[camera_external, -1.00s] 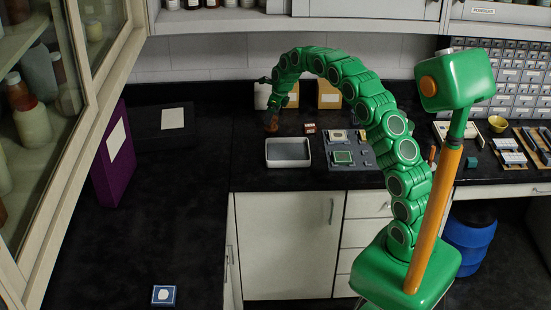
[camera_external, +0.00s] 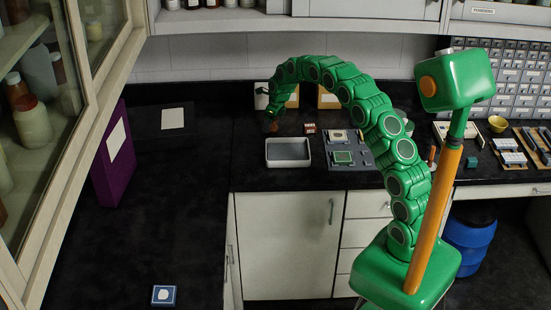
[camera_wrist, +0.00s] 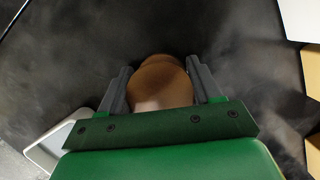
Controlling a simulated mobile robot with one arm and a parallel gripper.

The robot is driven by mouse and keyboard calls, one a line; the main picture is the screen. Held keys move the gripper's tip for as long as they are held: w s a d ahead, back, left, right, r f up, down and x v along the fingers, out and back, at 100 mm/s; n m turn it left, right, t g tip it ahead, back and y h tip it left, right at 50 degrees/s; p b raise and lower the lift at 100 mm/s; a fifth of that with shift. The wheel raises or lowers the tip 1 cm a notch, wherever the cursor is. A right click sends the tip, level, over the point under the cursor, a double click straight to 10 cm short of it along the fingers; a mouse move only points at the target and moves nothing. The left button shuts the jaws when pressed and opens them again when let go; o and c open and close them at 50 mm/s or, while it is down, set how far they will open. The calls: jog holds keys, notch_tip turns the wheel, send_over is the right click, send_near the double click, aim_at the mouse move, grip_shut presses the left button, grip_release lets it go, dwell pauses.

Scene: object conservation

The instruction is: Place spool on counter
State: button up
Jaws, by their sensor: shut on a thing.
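The spool (camera_wrist: 160,80) is a brown, rounded thing with a paler lower part, between the two grey fingers of my gripper (camera_wrist: 160,85) in the wrist view. The gripper is shut on it. In the outside view my gripper (camera_external: 270,120) is low over the back of the black counter (camera_external: 255,172), behind the white tray. The spool shows there as a small brown shape (camera_external: 270,127) at the fingertips. I cannot tell whether it touches the counter.
The white tray (camera_external: 288,164) stands just in front of the gripper. A grey board with parts (camera_external: 347,160) and a small reddish box (camera_external: 310,128) are to the right. Yellow-brown boxes (camera_external: 328,96) stand behind. The counter to the left is mostly clear.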

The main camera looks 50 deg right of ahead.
jog(key=shift+c, duration=1.4)
jog(key=shift+r, duration=1.55)
jog(key=shift+s+a+r, duration=0.1)
jog(key=shift+s+r, duration=0.55)
jog(key=shift+r, duration=0.25)
jog(key=s+a+r, duration=0.2)
jog(key=s+r, duration=0.6)
jog(key=s, duration=0.4)
jog(key=shift+s+a, duration=0.15)
jog(key=shift+s, duration=0.1)
